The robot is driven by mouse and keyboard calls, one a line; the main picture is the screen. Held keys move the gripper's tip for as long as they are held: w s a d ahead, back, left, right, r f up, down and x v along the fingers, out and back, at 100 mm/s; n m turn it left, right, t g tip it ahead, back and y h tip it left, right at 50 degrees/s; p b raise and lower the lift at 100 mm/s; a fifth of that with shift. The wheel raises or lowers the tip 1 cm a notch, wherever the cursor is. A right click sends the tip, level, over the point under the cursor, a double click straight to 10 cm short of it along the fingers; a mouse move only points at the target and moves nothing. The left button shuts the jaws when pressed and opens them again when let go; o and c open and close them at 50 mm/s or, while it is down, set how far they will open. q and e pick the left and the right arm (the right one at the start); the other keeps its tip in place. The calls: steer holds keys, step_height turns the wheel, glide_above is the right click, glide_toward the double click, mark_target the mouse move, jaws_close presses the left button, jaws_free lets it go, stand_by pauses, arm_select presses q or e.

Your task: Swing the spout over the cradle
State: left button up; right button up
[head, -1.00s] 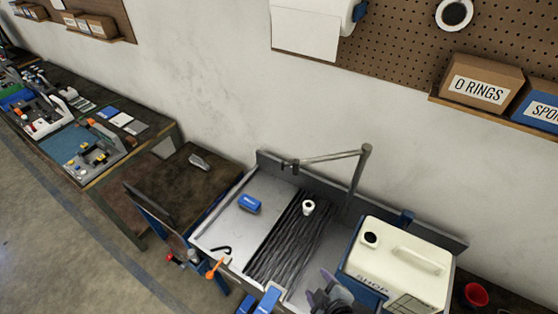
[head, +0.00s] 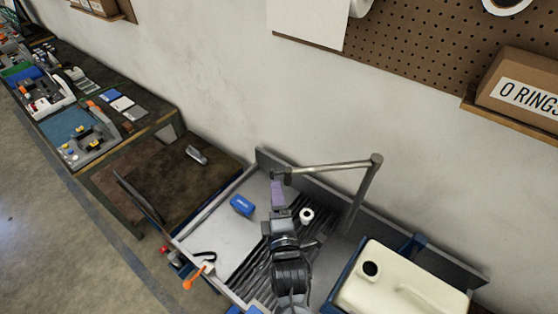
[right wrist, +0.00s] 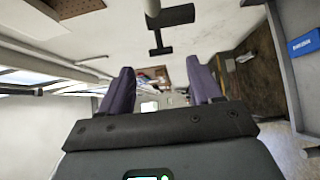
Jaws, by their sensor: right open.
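The grey spout (head: 330,166) is a jointed pipe. It stands at the back of the sink and its arm reaches left, ending over the sink's left part. My right gripper (head: 278,188) is open and empty, its purple fingers just below the spout's free end. In the right wrist view the dark spout end (right wrist: 172,16) shows ahead, above the gap between the open fingers (right wrist: 160,66); no contact is visible. A cream jug (head: 400,285) sits in the blue cradle (head: 347,279) at the sink's right. My left gripper is not in view.
The sink's ribbed middle holds a white ring-like piece (head: 307,215). A blue block (head: 242,205) lies on the left drainboard, with an orange-handled item (head: 193,279) at the front edge. The wall stands close behind the spout.

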mark_target(272, 175)
steer(key=w, duration=0.2)
steer(key=w+p, duration=0.1)
steer(key=w, duration=0.2)
steer(key=w+a, duration=0.1)
steer(key=w, duration=0.2)
steer(key=shift+a, duration=0.1)
steer(key=shift+w+p, duration=0.35)
steer(key=shift+w, duration=0.65)
jaws_close()
